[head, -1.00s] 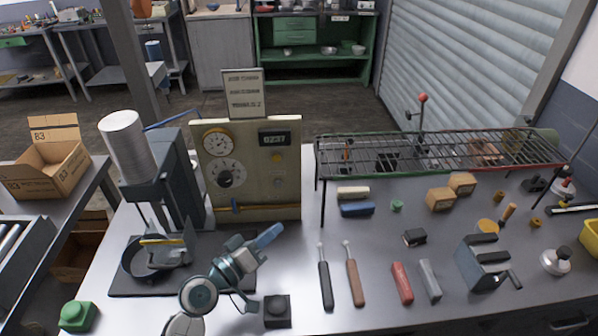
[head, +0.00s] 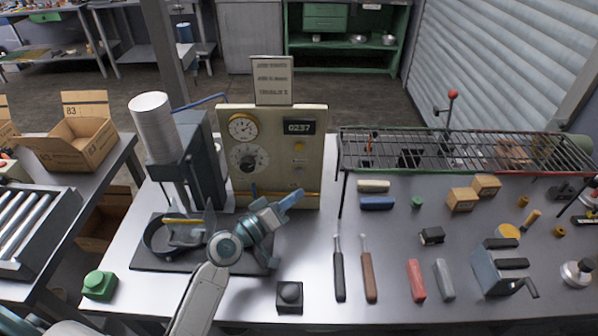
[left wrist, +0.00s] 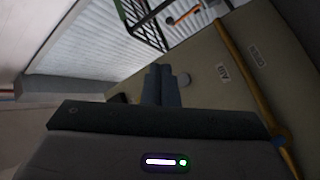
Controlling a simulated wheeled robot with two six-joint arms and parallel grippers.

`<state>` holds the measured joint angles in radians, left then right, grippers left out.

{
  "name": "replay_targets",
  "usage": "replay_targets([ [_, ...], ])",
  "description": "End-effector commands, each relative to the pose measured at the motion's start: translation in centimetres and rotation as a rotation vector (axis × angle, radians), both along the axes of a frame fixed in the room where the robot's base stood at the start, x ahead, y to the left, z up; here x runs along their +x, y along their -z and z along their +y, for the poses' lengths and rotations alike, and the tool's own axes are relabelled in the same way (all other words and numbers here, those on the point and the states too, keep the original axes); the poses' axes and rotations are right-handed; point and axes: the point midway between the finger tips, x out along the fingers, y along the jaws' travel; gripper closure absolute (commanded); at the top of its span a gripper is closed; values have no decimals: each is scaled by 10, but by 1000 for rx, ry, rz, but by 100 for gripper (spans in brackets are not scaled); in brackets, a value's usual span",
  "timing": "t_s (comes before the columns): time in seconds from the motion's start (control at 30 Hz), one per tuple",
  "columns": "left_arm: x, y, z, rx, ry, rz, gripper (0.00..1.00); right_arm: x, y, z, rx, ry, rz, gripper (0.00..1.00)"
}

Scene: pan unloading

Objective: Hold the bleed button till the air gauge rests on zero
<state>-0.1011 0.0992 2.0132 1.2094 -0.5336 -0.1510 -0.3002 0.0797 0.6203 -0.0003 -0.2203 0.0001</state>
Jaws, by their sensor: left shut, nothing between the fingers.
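The cream control panel (head: 275,180) stands at the back of the bench. The gauge's needle is too small to read. My left gripper (head: 294,195) is shut and empty, its blue fingers at the panel's lower right. My right gripper is out of view.
A press with a white cylinder (head: 152,120) and a pan (head: 160,236) stand left of the panel. A wire rack (head: 460,150) stands to the right. A black button box (head: 289,296) and two long-handled tools lie in front. A yellow pipe (left wrist: 245,85) crosses the panel.

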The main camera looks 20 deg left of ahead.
Motion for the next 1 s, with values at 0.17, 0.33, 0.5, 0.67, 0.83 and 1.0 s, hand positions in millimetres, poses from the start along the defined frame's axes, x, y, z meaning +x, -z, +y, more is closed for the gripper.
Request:
replay_targets([
  [0.17,23,1,6,1,0,-2,100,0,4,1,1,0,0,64],
  [0.33,35,1,10,1,0,-2,100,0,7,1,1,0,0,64],
  [0.5,39,0,11,0,0,0,100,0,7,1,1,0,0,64],
  [0.67,39,0,11,0,0,0,100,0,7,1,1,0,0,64],
  [0.83,39,0,11,0,0,0,100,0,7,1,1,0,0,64],
  [1.0,39,0,11,0,0,0,100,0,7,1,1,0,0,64],
])
